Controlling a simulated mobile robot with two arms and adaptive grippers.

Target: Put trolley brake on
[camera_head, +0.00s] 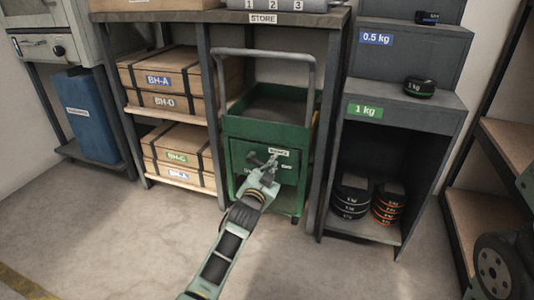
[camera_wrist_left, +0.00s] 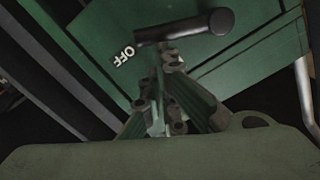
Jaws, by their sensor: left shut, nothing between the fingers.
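In the left wrist view the brake lever (camera_wrist_left: 190,28) is a dark bar with a round end, lying crosswise in front of the green panel. My left gripper (camera_head: 268,164) is shut and empty, in front of the panel. In the left wrist view its fingertips (camera_wrist_left: 168,62) are just below the lever; I cannot tell whether they touch. My right gripper is not in view.
Bench legs (camera_head: 210,115) flank the trolley closely. Wooden boxes (camera_head: 170,80) fill shelves at left, and a blue container (camera_head: 92,118) stands further left. A grey weight rack (camera_head: 398,120) with several stacked discs stands at right. The floor (camera_head: 120,240) in front is clear.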

